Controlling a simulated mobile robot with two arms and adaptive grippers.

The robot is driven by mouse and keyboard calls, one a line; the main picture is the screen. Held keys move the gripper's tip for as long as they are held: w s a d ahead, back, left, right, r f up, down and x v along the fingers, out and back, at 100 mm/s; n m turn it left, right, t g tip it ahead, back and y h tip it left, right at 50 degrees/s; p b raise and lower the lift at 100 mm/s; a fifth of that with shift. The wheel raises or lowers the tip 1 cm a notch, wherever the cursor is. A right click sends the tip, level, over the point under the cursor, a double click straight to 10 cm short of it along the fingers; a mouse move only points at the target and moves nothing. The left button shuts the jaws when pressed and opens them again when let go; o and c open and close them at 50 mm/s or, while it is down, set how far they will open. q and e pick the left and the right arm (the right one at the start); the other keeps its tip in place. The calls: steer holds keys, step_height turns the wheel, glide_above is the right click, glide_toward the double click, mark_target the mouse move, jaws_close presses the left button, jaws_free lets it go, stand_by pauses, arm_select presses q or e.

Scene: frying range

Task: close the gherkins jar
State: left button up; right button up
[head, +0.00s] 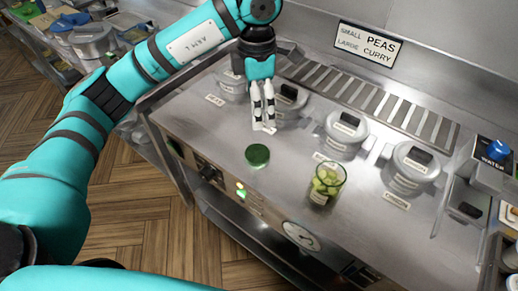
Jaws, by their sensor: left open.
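The gherkins jar (320,198) is a clear glass jar with green pieces inside and a pale label. It stands upright and open-topped near the front edge of the steel counter. A round dark green lid (257,155) lies on the counter to the left of the jar, apart from it. My left gripper (264,129) points down just behind the lid, with its pale fingers close together but open. I see nothing between them, and it appears clear of the lid. My right gripper is not in view.
Several grey lidded pots (345,131) are set along the back of the counter (210,125), before a slotted vent. A blue-topped water container (495,152) is at the right. Knobs and a gauge (301,236) line the front panel. The counter between lid and jar is clear.

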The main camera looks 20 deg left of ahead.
arm_select(q)
steer(key=shift+s, duration=0.1)
steer(key=p, duration=0.3)
glide_above(258, 153)
steer(key=f, duration=1.1)
steer(key=shift+s+d, duration=0.1)
steer(key=shift+s, duration=0.25)
steer(key=shift+f, duration=0.65)
steer(key=shift+w+f+p, duration=0.1)
steer(key=shift+f+p, duration=0.3)
steer(key=shift+p, duration=0.25)
steer(key=f, duration=0.1)
steer(key=f+p, duration=0.1)
steer(key=f, duration=0.1)
steer(key=shift+w+f+p, duration=0.2)
steer(key=shift+f+p, duration=0.1)
steer(key=shift+f, duration=0.35)
